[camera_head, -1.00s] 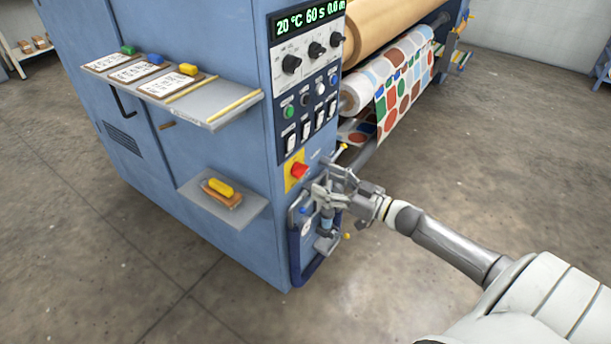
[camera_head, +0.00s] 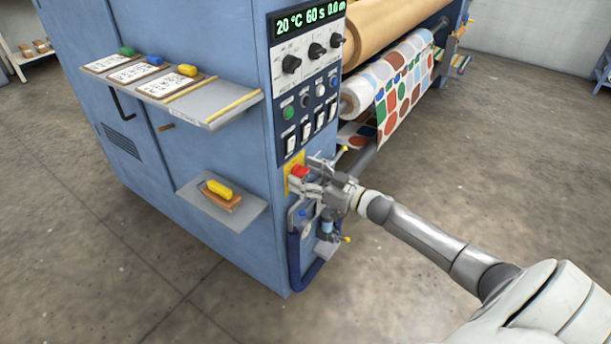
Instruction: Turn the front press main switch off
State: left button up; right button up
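The front press main switch (camera_head: 299,172) is a red knob on a yellow plate, low on the front panel of the blue press (camera_head: 230,150). My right gripper (camera_head: 308,180) is at the switch, coming in from the right, with its fingers over the lower and right part of the knob. The fingers look apart, but whether they touch the knob cannot be told. The gripper hides part of the yellow plate. My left gripper is not in view.
A small shelf (camera_head: 190,192) with a yellow-handled brush (camera_head: 220,195) juts out left. A regulator-like fitting (camera_head: 328,230) hangs below the gripper.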

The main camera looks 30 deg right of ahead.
jog(key=c, duration=0.9)
jog(key=shift+o, duration=0.2)
